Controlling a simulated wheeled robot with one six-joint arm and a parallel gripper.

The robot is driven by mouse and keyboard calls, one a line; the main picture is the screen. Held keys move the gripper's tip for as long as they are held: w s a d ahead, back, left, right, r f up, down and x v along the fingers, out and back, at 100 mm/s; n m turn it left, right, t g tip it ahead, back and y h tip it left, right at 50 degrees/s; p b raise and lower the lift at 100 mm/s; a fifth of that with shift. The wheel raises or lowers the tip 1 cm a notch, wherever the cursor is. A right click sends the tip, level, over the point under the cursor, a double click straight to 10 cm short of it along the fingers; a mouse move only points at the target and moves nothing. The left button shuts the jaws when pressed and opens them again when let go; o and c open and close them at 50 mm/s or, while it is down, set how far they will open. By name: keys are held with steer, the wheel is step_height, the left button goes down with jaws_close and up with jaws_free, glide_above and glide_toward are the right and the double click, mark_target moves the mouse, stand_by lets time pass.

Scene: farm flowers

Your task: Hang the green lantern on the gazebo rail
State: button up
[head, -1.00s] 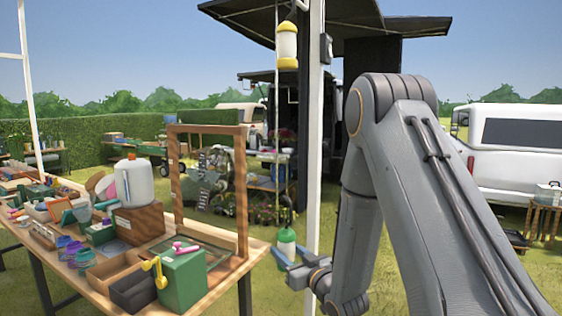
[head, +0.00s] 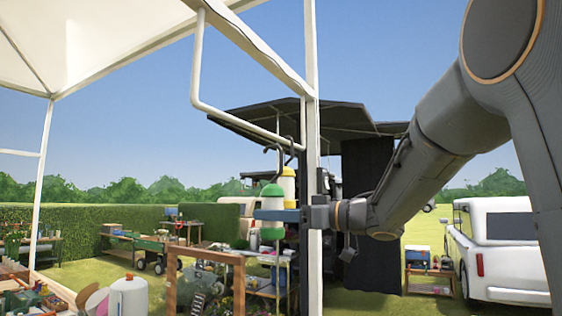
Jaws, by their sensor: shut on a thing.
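The green lantern (head: 271,191) has a green cap and a pale body, and it hangs upright in the middle of the head view. My gripper (head: 277,215), with blue fingers, is shut on its body from the right. The lantern's dark hook is at the height of the white gazebo rail (head: 235,121), close to its lower right end. I cannot tell whether the hook touches the rail or is in front of it. A yellow-capped lantern (head: 289,186) is just behind and to the right, partly hidden by the green one.
A white gazebo post (head: 314,90) stands right beside my gripper. A wooden frame (head: 205,257) and a white jug (head: 128,294) are at the lower left. A dark canopy stall (head: 370,200) and a white vehicle (head: 497,250) stand behind.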

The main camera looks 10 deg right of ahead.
mark_target(280, 171)
steer(key=shift+m+t+h, duration=0.3)
steer(key=s+r, duration=0.2)
steer(key=r, duration=0.1)
steer(key=s+r+p, duration=0.1)
steer(key=r, duration=0.2)
steer(key=s+r+p, duration=0.1)
steer(key=s+r, duration=0.1)
steer(key=r, duration=0.2)
steer(key=shift+s+d, duration=0.3)
steer(key=w+a+f+b, duration=0.3)
steer(key=w+a+b, duration=0.1)
steer(key=a, duration=0.3)
steer(key=shift+w+b, duration=0.35)
steer(key=shift+w, duration=0.45)
steer(key=shift+f+p, duration=0.3)
steer(key=shift+f, duration=0.15)
steer(key=o, duration=1.3)
steer(key=shift+o, duration=0.2)
steer(key=f+p+v, duration=0.1)
steer(key=p+v, duration=0.4)
steer(key=v, duration=0.9)
steer(key=shift+f, duration=0.25)
stand_by(1.3)
